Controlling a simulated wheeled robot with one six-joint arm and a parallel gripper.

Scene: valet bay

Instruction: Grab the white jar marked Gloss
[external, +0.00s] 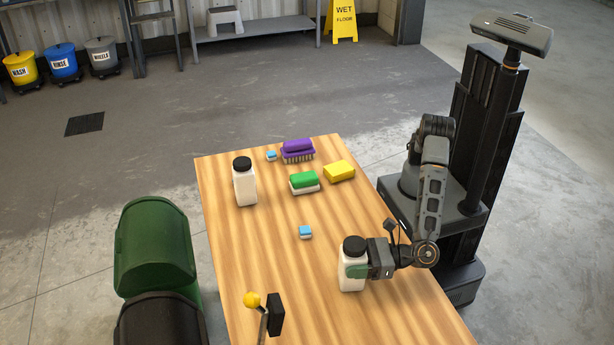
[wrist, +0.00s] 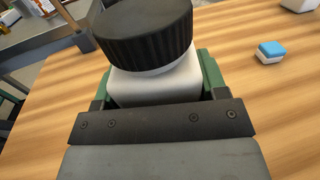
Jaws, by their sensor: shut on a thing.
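A white jar with a black lid (external: 353,262) stands on the wooden table (external: 262,262) near its right edge. My gripper (external: 356,271) is shut on this jar from the right side, with green finger pads on its body. In the wrist view the jar (wrist: 155,85) sits between the green fingers (wrist: 160,90), its black ribbed lid above them. A second white jar with a black lid (external: 245,182) stands upright farther back on the table, apart from my gripper. No label can be read on either jar from these views.
A purple brush (external: 298,149), a green-topped brush (external: 304,182), a yellow sponge (external: 339,171) and two small blue-and-white blocks (external: 305,232) (external: 271,155) lie on the table. A yellow-knobbed lever (external: 253,300) stands at the front. A green bin (external: 155,245) is left of the table.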

